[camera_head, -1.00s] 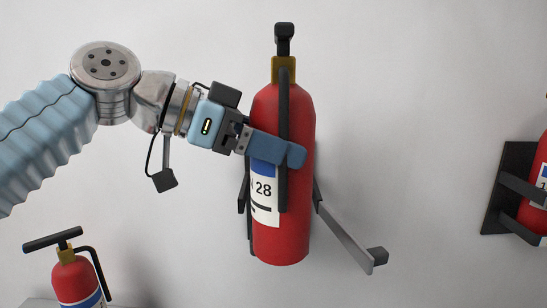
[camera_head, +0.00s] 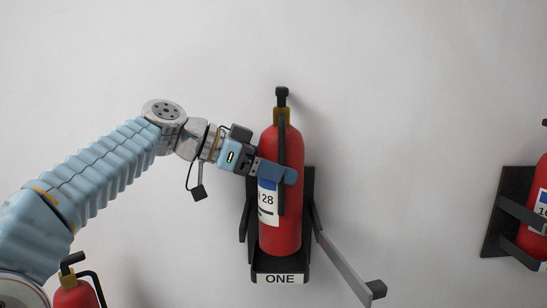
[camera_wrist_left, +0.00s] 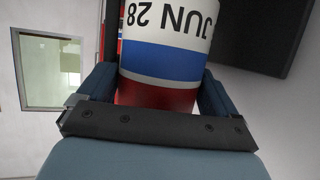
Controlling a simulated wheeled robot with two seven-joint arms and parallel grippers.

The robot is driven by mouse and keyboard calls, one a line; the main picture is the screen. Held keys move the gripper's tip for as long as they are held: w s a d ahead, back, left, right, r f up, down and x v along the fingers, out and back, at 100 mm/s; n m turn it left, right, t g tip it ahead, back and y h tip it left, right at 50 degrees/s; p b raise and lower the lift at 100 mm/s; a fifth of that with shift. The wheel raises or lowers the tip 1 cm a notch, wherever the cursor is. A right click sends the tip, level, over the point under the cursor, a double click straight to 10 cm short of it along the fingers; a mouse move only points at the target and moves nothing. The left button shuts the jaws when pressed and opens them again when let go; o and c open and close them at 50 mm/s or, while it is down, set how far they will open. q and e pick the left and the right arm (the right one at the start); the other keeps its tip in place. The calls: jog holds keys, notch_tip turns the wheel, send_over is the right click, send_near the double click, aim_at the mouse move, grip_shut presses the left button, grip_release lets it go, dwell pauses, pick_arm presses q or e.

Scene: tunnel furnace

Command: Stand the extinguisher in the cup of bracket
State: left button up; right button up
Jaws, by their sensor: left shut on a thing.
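The red extinguisher (camera_head: 285,229) is upright in the head view, with a black handle on top and a label reading 28. My left gripper (camera_head: 277,172) is shut on its body, around the label's upper part. The wrist view shows the label (camera_wrist_left: 165,57) between the two fingers (camera_wrist_left: 155,95). The black bracket (camera_head: 308,190) is on the wall behind the extinguisher, with a cup (camera_head: 262,263) marked ONE at its foot. The extinguisher's bottom is at the cup, its lower edge partly hidden by the cup front. I cannot tell whether it rests on the cup floor. My right gripper is out of view.
An open grey strap arm (camera_head: 342,266) with a black end sticks out to the lower right of the bracket. Another extinguisher (camera_head: 531,235) hangs in a bracket at the right edge. A third extinguisher (camera_head: 75,296) stands at the lower left. The wall above is bare.

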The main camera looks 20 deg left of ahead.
aim_at(272, 186)
pick_arm(q)
jog(key=shift+w+f, duration=0.15)
jog(key=shift+f, duration=1.85)
jog(key=shift+f+b, duration=0.2)
jog(key=shift+b, duration=0.15)
jog(key=o, duration=1.7)
jog(key=shift+f, duration=0.15)
jog(key=shift+a+r, duration=0.2)
jog(key=shift+r, duration=0.05)
jog(key=v, duration=1.1)
jog(key=shift+s+a, duration=0.2)
jog(key=shift+a, duration=0.1)
